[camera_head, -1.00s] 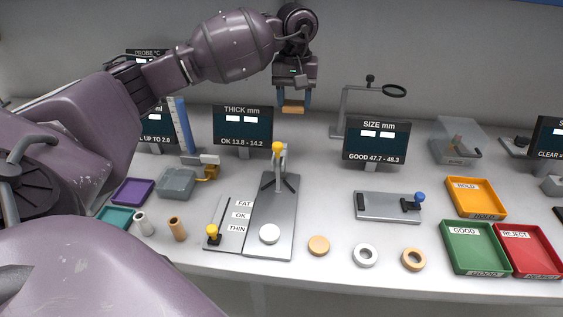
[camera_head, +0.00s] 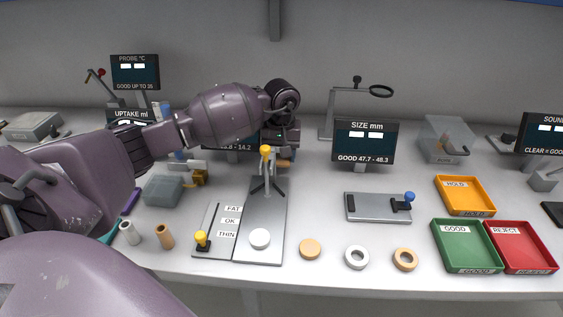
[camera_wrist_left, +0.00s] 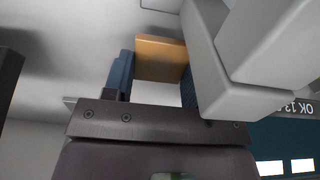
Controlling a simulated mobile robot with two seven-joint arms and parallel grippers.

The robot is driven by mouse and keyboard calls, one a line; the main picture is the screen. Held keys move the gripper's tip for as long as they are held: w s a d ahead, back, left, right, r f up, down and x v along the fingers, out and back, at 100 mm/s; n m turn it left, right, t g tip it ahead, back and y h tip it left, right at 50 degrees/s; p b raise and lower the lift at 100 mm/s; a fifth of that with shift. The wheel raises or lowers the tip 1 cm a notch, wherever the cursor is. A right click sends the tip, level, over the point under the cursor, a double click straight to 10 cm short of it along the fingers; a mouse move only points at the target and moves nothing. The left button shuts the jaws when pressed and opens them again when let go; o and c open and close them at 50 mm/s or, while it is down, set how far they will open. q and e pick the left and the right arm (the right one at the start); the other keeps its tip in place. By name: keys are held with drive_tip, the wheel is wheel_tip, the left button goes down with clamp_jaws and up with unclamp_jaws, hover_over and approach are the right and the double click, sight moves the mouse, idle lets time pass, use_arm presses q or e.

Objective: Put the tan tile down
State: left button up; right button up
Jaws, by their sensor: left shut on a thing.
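My left gripper (camera_head: 286,156) is behind the thickness gauge's post in the head view, low in front of the THICK display. It is shut on the tan tile (camera_head: 285,163), which is partly hidden by the gauge. In the left wrist view the tan tile (camera_wrist_left: 160,58) sits between the blue fingers. I cannot tell whether the tile touches a surface. The thickness gauge (camera_head: 262,220) has a grey base, a yellow-topped post and a white disc (camera_head: 260,239) on its front part. My right gripper is not in view.
A tan disc (camera_head: 309,249), a white ring (camera_head: 357,257) and a tan ring (camera_head: 405,259) lie along the front. The size gauge (camera_head: 375,207) stands right of centre. HOLD (camera_head: 464,195), GOOD (camera_head: 466,247) and REJECT (camera_head: 520,248) trays are at right. A pale grey block (camera_wrist_left: 245,60) is close beside the gripper.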

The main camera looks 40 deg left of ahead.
sight(281, 160)
use_arm(q)
drive_tip(key=shift+f, duration=1.45)
drive_tip(key=shift+f, duration=0.1)
drive_tip(key=shift+f, duration=0.1)
drive_tip(key=o, duration=1)
